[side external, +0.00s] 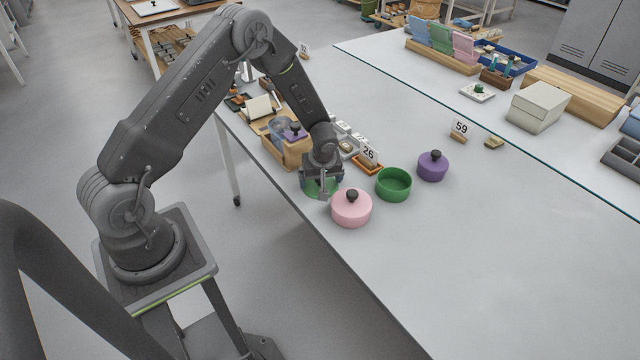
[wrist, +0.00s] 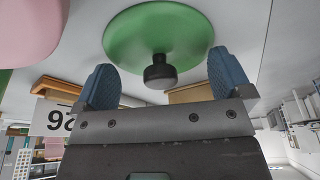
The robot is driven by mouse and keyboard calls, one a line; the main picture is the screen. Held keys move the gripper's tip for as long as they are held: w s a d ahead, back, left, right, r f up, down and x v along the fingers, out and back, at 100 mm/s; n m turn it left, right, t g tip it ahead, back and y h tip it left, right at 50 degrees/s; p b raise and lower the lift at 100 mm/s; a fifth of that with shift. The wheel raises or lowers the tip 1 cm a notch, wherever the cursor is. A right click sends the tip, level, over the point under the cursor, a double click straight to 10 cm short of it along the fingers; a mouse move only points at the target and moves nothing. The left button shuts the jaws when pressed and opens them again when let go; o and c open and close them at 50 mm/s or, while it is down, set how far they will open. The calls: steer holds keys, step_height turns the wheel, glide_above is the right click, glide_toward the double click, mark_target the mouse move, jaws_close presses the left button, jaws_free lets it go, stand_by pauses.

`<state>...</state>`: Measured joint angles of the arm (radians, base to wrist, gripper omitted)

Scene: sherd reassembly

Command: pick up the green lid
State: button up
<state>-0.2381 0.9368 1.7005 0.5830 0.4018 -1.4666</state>
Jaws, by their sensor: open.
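The green lid (side external: 318,188) lies on the white table near its edge, partly hidden under my gripper (side external: 321,184). In the wrist view the lid is a green disc (wrist: 135,37) with a black knob (wrist: 160,74). My gripper is open, and its two blue fingers stand on either side of the knob, with gaps on both sides. I cannot tell how far the fingertips are above the table. The open green pot (side external: 393,186), with no lid on it, stands to the right of the gripper.
A pink lidded pot (side external: 351,210) stands close to the right of my gripper; it also shows in the wrist view (wrist: 28,28). A purple lidded pot (side external: 432,168) stands farther right. A card "26" (side external: 369,154) and a wooden box (side external: 285,152) are behind. The right foreground is clear.

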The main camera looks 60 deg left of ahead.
steer(key=c, duration=1)
steer(key=shift+s+f, duration=0.15)
steer(key=shift+f, duration=0.05)
steer(key=c, duration=0.6)
